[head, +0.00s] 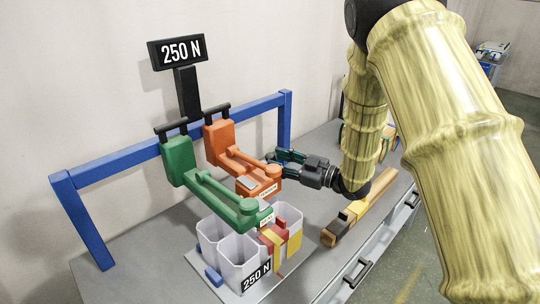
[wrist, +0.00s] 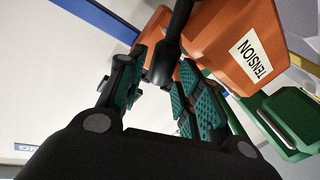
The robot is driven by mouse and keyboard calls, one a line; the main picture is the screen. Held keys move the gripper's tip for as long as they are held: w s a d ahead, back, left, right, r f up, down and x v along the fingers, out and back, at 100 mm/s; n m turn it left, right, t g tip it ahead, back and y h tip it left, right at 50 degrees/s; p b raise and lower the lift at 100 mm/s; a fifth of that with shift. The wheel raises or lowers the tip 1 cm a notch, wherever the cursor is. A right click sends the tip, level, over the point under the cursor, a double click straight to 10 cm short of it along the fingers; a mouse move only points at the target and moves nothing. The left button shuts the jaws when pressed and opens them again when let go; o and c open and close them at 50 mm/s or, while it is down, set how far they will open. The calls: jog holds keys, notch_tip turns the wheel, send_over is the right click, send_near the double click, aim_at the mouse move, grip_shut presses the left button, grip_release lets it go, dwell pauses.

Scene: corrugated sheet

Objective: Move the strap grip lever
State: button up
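In the head view, an orange strap tool (head: 229,147) and a green strap tool (head: 207,184) hang at a blue rail, each with a long arm reaching forward. My gripper (head: 283,158) is at the front end of the orange tool. In the wrist view, the orange body (wrist: 237,40) carries a "TENSION" label. A black lever (wrist: 176,30) comes down from the top, its thick end between the fingertips of my gripper (wrist: 160,72). The fingers stand apart; whether both pads press on the lever is unclear. The green tool (wrist: 290,115) shows at right.
A "250 N" sign (head: 181,52) stands above the blue rail (head: 120,158). White open bins (head: 237,247) and red and yellow pieces (head: 273,236) sit under the tool ends. A brown and yellow bar (head: 358,208) lies on the grey bench to the right.

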aim_at(270, 158)
jog(key=shift+x, duration=1.05)
jog(key=shift+w+a+r+p, duration=0.1)
jog(key=shift+w+a+p, duration=0.2)
jog(key=shift+a, duration=0.35)
grip_shut()
